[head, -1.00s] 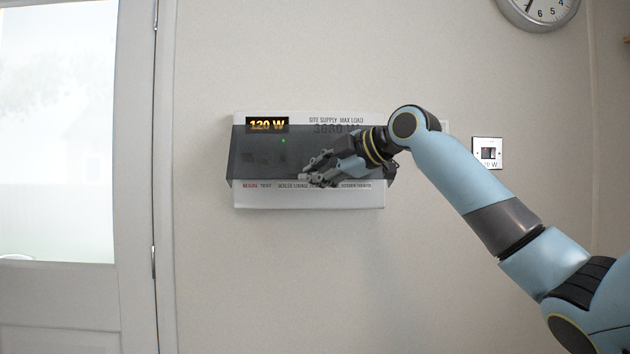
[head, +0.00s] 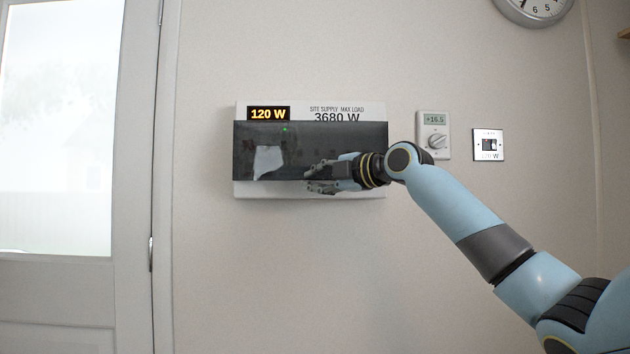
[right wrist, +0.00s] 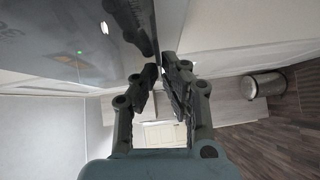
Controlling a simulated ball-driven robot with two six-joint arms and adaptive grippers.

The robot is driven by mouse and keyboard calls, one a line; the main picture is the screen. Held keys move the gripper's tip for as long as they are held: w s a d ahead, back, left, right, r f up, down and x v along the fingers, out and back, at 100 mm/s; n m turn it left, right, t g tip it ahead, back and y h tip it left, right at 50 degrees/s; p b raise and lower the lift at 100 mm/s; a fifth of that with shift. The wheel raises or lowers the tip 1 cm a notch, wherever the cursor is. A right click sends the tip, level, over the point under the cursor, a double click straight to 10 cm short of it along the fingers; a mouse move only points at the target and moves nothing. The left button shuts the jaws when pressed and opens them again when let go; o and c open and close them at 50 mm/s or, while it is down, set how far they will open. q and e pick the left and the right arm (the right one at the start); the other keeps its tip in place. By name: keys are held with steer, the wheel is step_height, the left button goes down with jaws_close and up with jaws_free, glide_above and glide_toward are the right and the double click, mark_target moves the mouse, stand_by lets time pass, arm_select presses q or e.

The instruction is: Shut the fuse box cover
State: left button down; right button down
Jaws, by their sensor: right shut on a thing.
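The fuse box (head: 310,192) is a white case on the wall with a lit 120 W display. Its dark see-through cover (head: 250,140) lies down across the front, close to the case. I cannot tell whether it is flush. A green light shows through it. My right gripper (head: 318,180) is at the cover's lower edge, right of its middle. In the right wrist view its fingers (right wrist: 166,78) are close together at the edge of the glossy cover (right wrist: 85,45), shut on it. The fingers hide part of that edge. My left gripper is not in view.
A dial control (head: 433,122) reading +16.5 and a metal wall plate (head: 488,145) are right of the box, close to my right arm. A door (head: 135,200) is on the left, a clock (head: 535,8) at top right. The wall below the box is clear.

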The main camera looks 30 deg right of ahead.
steer(key=shift+f, duration=0.35)
steer(key=c, duration=1.6)
jaws_free()
steer(key=shift+d, duration=0.1)
steer(key=shift+o, duration=0.4)
steer(key=shift+w+r, duration=0.1)
steer(key=v, duration=0.7)
steer(key=shift+s, duration=0.25)
